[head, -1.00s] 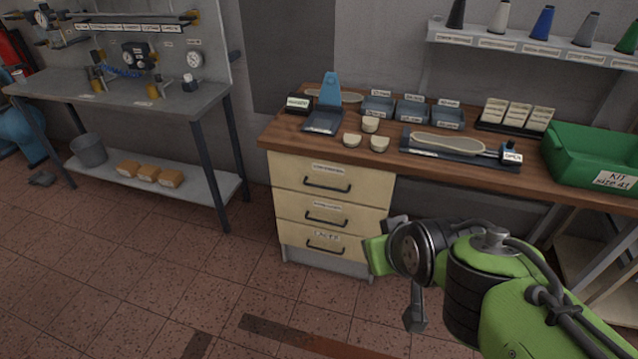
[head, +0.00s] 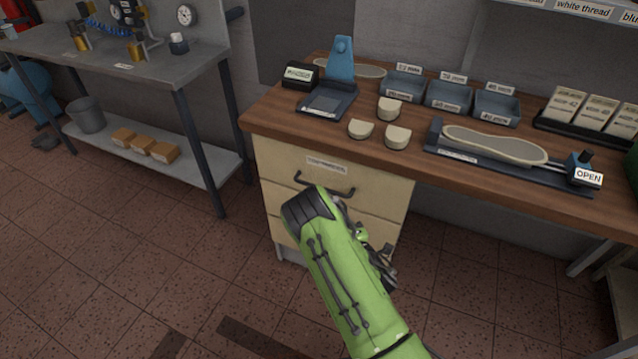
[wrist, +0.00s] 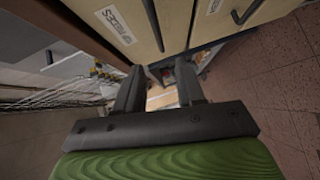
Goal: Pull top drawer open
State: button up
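The top drawer (head: 285,165) is the upper cream front of the cabinet under the wooden bench top, with a paper label. It looks shut, flush with the cabinet. Its dark bar handle (head: 343,193) shows partly above my green arm, which hides the handle's middle from the head camera. My gripper (wrist: 160,78) is hidden behind my wrist in the head view. In the wrist view its two dark fingers stand apart, close to the cream drawer fronts (wrist: 180,22).
The wooden bench top (head: 270,118) carries blue trays (head: 448,97), cream pieces and a sole on a dark fixture (head: 500,150). A grey metal bench (head: 130,70) stands at the left. Tiled floor is clear in front of the cabinet.

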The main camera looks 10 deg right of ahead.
jog(key=b+x, duration=0.2)
jog(key=x, duration=1.3)
jog(key=shift+w+a+r, duration=0.1)
jog(key=shift+w, duration=0.1)
grip_shut()
